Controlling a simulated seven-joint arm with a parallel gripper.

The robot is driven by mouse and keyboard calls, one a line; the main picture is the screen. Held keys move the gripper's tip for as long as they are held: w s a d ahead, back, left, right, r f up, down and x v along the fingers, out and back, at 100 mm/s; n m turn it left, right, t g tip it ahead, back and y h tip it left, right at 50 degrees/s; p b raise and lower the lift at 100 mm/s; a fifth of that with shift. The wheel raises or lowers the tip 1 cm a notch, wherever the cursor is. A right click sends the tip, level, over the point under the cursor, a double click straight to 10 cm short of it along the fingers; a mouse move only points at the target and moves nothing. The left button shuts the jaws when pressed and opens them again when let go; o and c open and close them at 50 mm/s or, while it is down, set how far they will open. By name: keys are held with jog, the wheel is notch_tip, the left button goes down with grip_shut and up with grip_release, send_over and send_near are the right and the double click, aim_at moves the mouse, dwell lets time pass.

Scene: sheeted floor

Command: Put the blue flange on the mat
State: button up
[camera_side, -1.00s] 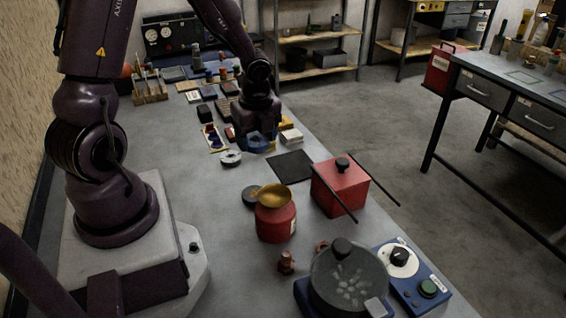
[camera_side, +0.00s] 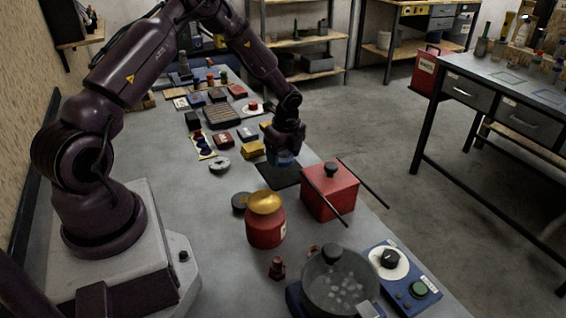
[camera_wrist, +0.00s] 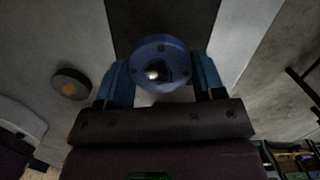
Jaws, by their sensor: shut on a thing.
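The blue flange (camera_wrist: 160,50) is a round disc with a shiny centre and small holes, gripped between the blue fingers of my gripper (camera_wrist: 163,80) in the wrist view. In the side view the flange (camera_side: 283,160) shows only in part beneath my gripper (camera_side: 284,152). The mat (camera_side: 268,177) is a flat black square on the bench, and my gripper is over its far right part. In the wrist view the dark mat (camera_wrist: 125,20) lies behind the flange. I cannot tell how large the gap between flange and mat is.
A red box with a black knob and long side rods (camera_side: 330,195) stands close right of the mat. A red jar with a gold top (camera_side: 266,225) stands nearer. A yellow block (camera_side: 253,149) and a grey ring (camera_side: 219,166) lie to the left.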

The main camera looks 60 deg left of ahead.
aim_at(284, 157)
jog(key=shift+f, duration=1.45)
jog(key=shift+f, duration=0.15)
jog(key=o, duration=1.1)
jog(key=shift+o, duration=0.2)
